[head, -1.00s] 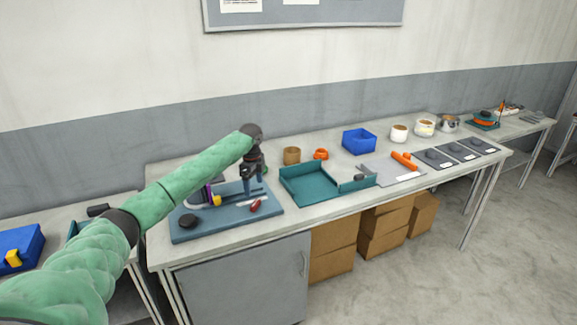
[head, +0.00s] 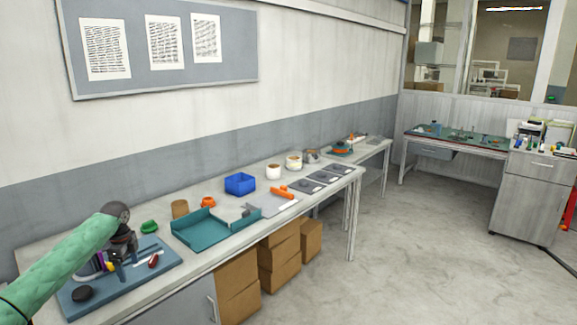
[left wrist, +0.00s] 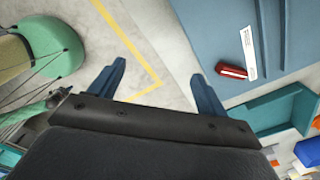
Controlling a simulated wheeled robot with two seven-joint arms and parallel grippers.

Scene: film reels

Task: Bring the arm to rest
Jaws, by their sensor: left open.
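My left arm (head: 65,260) is green and reaches in from the lower left of the head view. Its left gripper (head: 125,258) points down over the blue board (head: 125,292) at the near left end of the long bench. In the left wrist view my left gripper (left wrist: 158,72) shows its two blue fingers spread, with nothing between them. Beyond the fingers are pale floor with a yellow line and, to the right, the blue board (left wrist: 215,25). A red-handled tool (left wrist: 231,71) lies on that board, right of the fingers. My right gripper is in neither view.
The board also holds a black round object (head: 82,294). Behind it are a green piece (head: 149,227) and a tan cup (head: 180,208). A teal tray (head: 200,232) and a blue bin (head: 240,184) stand farther right. Open floor (head: 410,240) lies right of the bench.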

